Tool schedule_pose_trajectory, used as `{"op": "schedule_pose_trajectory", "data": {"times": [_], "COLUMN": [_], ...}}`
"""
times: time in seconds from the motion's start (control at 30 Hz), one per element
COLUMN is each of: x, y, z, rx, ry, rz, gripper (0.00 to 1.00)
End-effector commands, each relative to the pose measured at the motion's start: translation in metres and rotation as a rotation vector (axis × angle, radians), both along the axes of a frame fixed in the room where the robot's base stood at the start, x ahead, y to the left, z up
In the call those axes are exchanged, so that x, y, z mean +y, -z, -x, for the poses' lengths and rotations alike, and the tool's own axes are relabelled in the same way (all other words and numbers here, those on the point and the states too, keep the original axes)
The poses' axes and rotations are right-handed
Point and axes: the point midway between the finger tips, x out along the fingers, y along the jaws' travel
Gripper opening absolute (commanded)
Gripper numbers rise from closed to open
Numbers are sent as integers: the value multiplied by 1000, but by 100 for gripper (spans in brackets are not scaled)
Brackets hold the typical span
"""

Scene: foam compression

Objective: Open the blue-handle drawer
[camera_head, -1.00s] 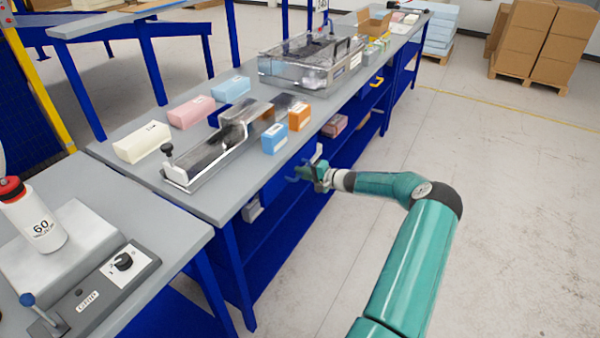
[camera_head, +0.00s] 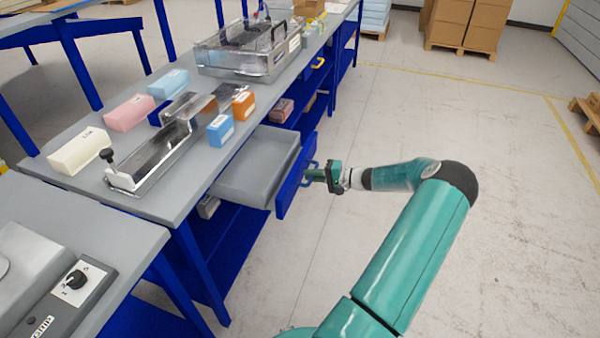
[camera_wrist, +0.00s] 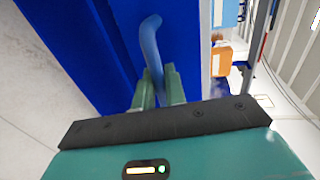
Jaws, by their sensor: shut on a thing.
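The blue-handle drawer (camera_head: 262,172) stands pulled out from under the grey workbench in the head view. Its grey tray is exposed and looks empty. Its blue front panel (camera_head: 296,178) faces my arm, and the front also fills much of the wrist view (camera_wrist: 95,50). The blue handle (camera_wrist: 150,45) is a bent bar on that front. My gripper (camera_head: 312,173) is at the handle. In the wrist view, its green fingers (camera_wrist: 158,88) are shut on the lower part of the handle, one on each side.
The workbench top (camera_head: 175,195) carries a metal fixture (camera_head: 155,150), several coloured blocks and a clear-lidded box (camera_head: 245,55). A yellow handle (camera_head: 318,63) shows farther along the bench. Open floor (camera_head: 420,110) lies to the right. Cardboard boxes (camera_head: 465,20) stand at the back.

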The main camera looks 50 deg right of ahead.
Motion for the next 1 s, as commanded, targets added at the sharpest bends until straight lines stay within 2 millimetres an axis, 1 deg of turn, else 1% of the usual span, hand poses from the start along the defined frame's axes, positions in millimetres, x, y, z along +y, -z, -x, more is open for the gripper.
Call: {"op": "schedule_pose_trajectory", "data": {"times": [0.1,0.4,0.43,0.5,0.83,0.93,1.0], "x": [-2,-2,-2,-2,-3,-6,-9], "y": [0,0,0,0,-1,-3,-5], "z": [4,4,4,4,6,14,24], "rx": [0,0,0,0,0,0,0], "ry": [1,1,1,1,1,1,2], "rz": [0,1,1,1,1,1,3], "gripper": [0,0,18,30,30,30,30]}}
